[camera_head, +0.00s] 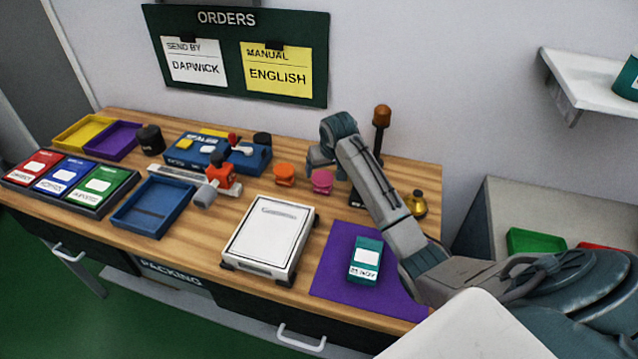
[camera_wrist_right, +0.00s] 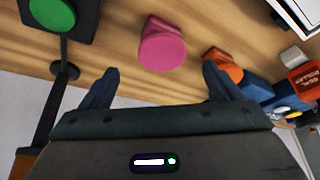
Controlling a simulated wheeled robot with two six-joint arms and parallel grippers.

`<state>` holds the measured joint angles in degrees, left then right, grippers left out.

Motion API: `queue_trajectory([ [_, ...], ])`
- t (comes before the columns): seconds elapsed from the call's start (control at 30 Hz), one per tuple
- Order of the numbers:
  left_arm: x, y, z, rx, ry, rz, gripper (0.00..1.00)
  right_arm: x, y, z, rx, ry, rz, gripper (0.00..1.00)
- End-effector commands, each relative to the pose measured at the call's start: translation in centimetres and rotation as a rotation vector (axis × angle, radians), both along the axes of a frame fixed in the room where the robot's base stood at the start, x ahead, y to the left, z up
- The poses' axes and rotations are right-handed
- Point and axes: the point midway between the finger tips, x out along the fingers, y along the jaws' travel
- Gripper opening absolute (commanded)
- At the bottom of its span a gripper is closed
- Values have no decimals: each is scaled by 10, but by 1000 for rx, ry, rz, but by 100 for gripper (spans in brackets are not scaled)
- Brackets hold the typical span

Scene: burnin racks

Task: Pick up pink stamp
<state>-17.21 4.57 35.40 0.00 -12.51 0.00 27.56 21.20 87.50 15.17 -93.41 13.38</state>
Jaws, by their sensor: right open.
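The pink stamp (camera_head: 322,181) stands on the wooden table near the back, right of the orange stamp (camera_head: 285,174). In the right wrist view the pink stamp (camera_wrist_right: 163,45) sits ahead of and between the two fingers, apart from both. My right gripper (camera_wrist_right: 160,88) is open and empty; in the head view the right gripper (camera_head: 318,160) is just above and behind the pink stamp. The orange stamp (camera_wrist_right: 222,66) shows beyond the right-hand finger in the wrist view. My left gripper is not in view.
A brown-topped post (camera_head: 382,115) and a gold bell-like object (camera_head: 416,204) stand near my right arm. A white scale (camera_head: 268,238) and a purple mat (camera_head: 335,285) with a teal box (camera_head: 366,259) lie in front. A blue tray (camera_head: 153,207) is at left.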

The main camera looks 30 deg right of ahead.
Motion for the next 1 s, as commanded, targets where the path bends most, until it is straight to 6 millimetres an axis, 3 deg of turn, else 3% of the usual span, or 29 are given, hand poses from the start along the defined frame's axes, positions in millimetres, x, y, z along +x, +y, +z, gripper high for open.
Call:
queue_trajectory([
  [0.7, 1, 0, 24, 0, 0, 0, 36, 27, -4, -78, 0, 1, 1, 84],
  [1.0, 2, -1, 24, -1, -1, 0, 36, 28, -5, -83, -1, -1, 2, 84],
])
